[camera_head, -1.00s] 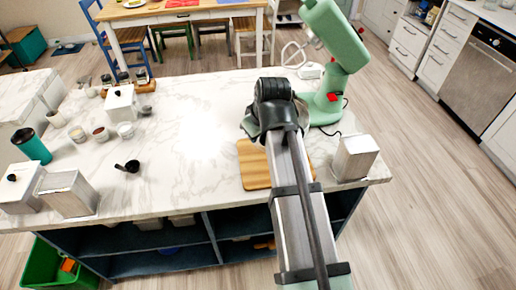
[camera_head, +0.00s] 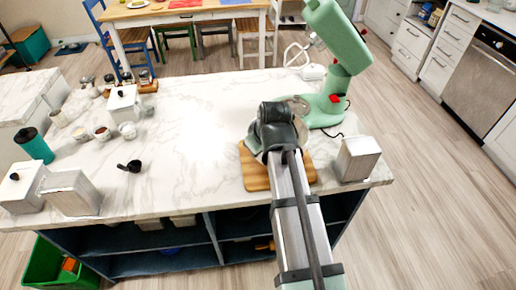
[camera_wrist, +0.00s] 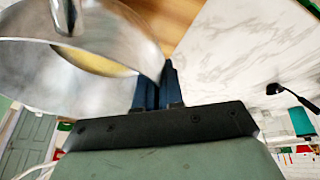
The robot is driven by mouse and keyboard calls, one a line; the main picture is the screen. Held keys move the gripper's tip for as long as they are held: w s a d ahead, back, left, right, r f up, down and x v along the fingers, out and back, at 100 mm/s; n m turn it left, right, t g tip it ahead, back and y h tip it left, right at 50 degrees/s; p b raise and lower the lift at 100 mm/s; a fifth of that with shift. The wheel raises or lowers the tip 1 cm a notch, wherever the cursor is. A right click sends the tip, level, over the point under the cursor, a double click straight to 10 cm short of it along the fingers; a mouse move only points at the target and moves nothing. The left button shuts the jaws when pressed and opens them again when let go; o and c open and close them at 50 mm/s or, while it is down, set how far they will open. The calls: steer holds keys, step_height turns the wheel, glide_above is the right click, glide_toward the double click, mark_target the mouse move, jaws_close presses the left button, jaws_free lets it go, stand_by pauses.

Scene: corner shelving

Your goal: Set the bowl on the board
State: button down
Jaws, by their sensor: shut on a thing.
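The bowl (camera_wrist: 110,55) is shiny metal and fills the upper left of the wrist view. My gripper (camera_wrist: 162,75) is shut on its rim, with the dark fingers close together at the bowl's right side. The wooden board (camera_head: 256,178) lies on the marble counter near its front edge; my arm covers its middle. A part of the board (camera_wrist: 175,18) also shows beyond the bowl in the wrist view. In the head view my wrist is over the far part of the board and hides the fingers and most or all of the bowl. I cannot tell the bowl's height above the board.
A green stand mixer (camera_head: 335,70) stands just behind and right of my wrist. A white-topped metal canister (camera_head: 357,159) is right of the board, near the counter's edge. A black scoop-like item (camera_head: 130,166) and several cups and jars are to the left. The counter's middle is clear.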

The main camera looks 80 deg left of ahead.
steer(key=c, duration=1.3)
jaws_free()
steer(key=shift+o, duration=0.2)
steer(key=v, duration=1.2)
steer(key=shift+w, duration=0.1)
